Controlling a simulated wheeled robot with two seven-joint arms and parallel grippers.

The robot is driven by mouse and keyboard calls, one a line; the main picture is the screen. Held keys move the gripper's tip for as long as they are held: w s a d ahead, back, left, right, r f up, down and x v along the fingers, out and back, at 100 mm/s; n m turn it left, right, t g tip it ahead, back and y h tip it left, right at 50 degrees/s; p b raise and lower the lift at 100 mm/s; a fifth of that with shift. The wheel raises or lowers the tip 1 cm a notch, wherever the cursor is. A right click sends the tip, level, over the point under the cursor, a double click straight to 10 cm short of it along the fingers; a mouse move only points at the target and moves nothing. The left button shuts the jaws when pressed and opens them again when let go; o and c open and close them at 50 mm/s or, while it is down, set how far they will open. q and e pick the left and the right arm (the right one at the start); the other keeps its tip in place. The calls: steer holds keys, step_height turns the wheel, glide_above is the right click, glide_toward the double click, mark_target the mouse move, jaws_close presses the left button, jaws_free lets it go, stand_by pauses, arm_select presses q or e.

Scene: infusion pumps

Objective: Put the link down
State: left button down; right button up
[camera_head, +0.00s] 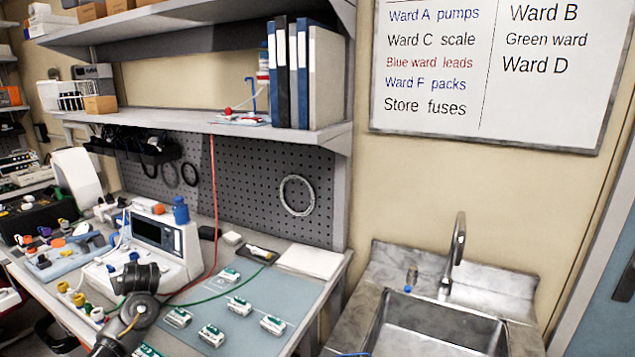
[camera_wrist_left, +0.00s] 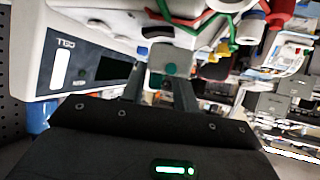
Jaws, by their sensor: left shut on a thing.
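My left gripper (camera_wrist_left: 158,92) is shut on a small grey-white block with a round green spot, the link (camera_wrist_left: 170,57), in the left wrist view. The link is close to the front of a white pump (camera_wrist_left: 75,60); I cannot tell whether they touch. In the head view the white pump (camera_head: 160,235) with a dark screen stands on the bench, and my dark left arm reaches in front of it. The link and fingertips cannot be made out there. Several white-and-green blocks (camera_head: 212,335) lie on a blue-grey mat (camera_head: 255,290). My right gripper is not in view.
A red line and green cables run around the pump. Coloured connectors (camera_head: 75,297) sit at the bench's front left. A blue bottle (camera_head: 181,211) stands at the pump. Bare mat shows between the blocks. A steel sink (camera_head: 430,325) lies to the right.

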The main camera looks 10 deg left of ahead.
arm_select(q)
steer(key=shift+s+d+f, duration=0.25)
steer(key=shift+s+d, duration=0.2)
steer(key=shift+s, duration=0.05)
steer(key=shift+s+d+f, duration=0.25)
steer(key=shift+s+d, duration=0.4)
steer(key=shift+d, duration=0.35)
steer(key=w+d+r+m+t+h, duration=0.1)
steer(key=d+r+m+t+h, duration=0.3)
steer(key=d, duration=0.6)
steer(key=w+d+r+m, duration=0.2)
steer(key=d+r, duration=0.4)
steer(key=d, duration=0.5)
steer(key=s+d+r+m+t+h, duration=0.1)
steer(key=s+d+r+m+h, duration=0.15)
steer(key=s+d, duration=0.4)
steer(key=s+d+r+m+h, duration=0.2)
steer(key=s+d+r+h, duration=0.15)
steer(key=d, duration=0.65)
step_height(320, 180, down, 9)
steer(key=b, duration=1)
steer(key=shift+s+f, duration=0.2)
